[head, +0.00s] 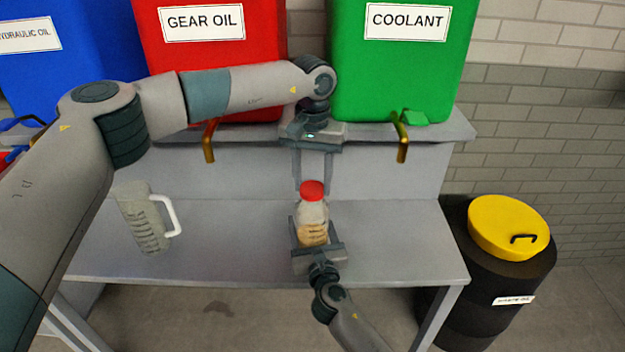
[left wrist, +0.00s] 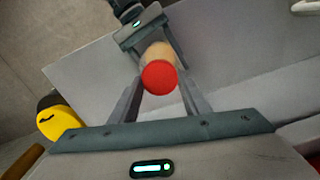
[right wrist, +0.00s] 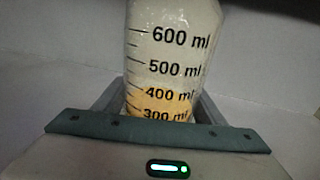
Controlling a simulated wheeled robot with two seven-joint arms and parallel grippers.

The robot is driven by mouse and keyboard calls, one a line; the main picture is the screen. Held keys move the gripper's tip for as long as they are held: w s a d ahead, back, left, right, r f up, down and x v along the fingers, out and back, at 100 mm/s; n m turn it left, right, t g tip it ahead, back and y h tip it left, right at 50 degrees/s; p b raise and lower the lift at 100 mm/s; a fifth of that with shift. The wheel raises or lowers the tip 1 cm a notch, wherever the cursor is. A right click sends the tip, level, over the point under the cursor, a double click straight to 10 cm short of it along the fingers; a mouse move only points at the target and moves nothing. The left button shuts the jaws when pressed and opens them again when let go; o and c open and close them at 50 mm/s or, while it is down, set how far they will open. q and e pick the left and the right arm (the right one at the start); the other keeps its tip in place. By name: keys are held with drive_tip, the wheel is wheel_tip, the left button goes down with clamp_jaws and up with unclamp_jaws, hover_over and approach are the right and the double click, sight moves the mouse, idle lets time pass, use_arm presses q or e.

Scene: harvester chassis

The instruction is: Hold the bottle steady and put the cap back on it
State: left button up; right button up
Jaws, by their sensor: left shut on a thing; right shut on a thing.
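The bottle (head: 312,226) is clear with amber liquid low inside. It stands upright over the grey bench, and its printed scale fills the right wrist view (right wrist: 170,55). My right gripper (head: 318,243) is shut on its lower body. The red cap (head: 312,190) is at the top of the bottle's neck. My left gripper (head: 313,186) reaches down from above and is shut on the cap. In the left wrist view the cap (left wrist: 160,77) sits between the fingertips, with the bottle (left wrist: 159,52) behind it. I cannot tell whether the cap is seated on the neck.
A grey measuring jug (head: 145,220) with a white handle stands on the bench (head: 240,225) to the left. Red gear oil (head: 215,80) and green coolant (head: 395,85) tanks with taps stand on the shelf behind. A black drum with a yellow lid (head: 508,228) stands right.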

use_arm(q)
drive_tip(key=shift+f, duration=0.55)
idle(0.4)
use_arm(e)
drive_tip(key=c, duration=0.6)
use_arm(q)
drive_tip(key=m, duration=0.7)
drive_tip(key=o, duration=1)
drive_tip(key=shift+r, duration=2.25)
